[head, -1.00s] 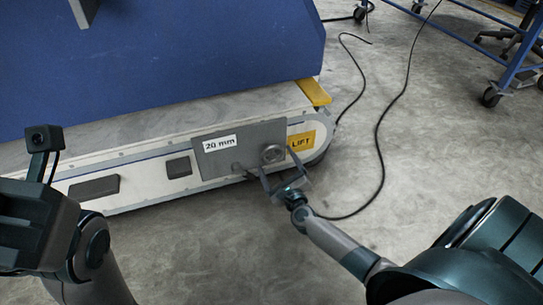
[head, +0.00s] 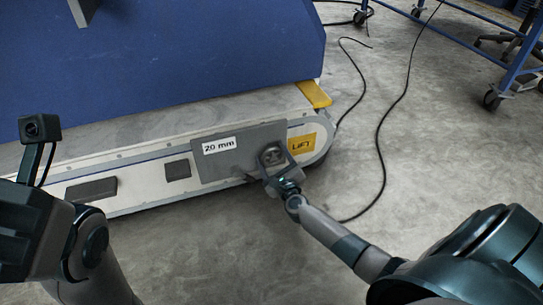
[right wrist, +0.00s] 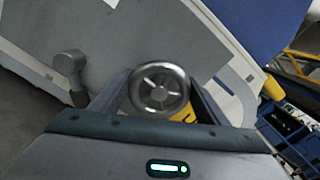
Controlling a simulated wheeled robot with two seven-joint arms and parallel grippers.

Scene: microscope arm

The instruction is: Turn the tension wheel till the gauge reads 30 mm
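The tension wheel (head: 271,156) is a small grey spoked handwheel on a grey plate (head: 212,171) at the right end of the conveyor side. It also shows in the right wrist view (right wrist: 160,89). A white label (head: 219,145) on the plate reads 20 mm. My right gripper (head: 271,165) is at the wheel, with its fingers spread on either side of it. In the right wrist view the wheel lies between the open fingers, and I see no clear grip on it. My left arm is at the left edge of the head view; its fingertips are not seen.
A yellow LIFT label (head: 302,143) is right of the wheel. A grey knob or lever (right wrist: 71,72) sticks out from the plate beside the wheel. A black cable (head: 381,150) lies on the floor to the right. A blue wheeled frame (head: 512,68) stands at the back right.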

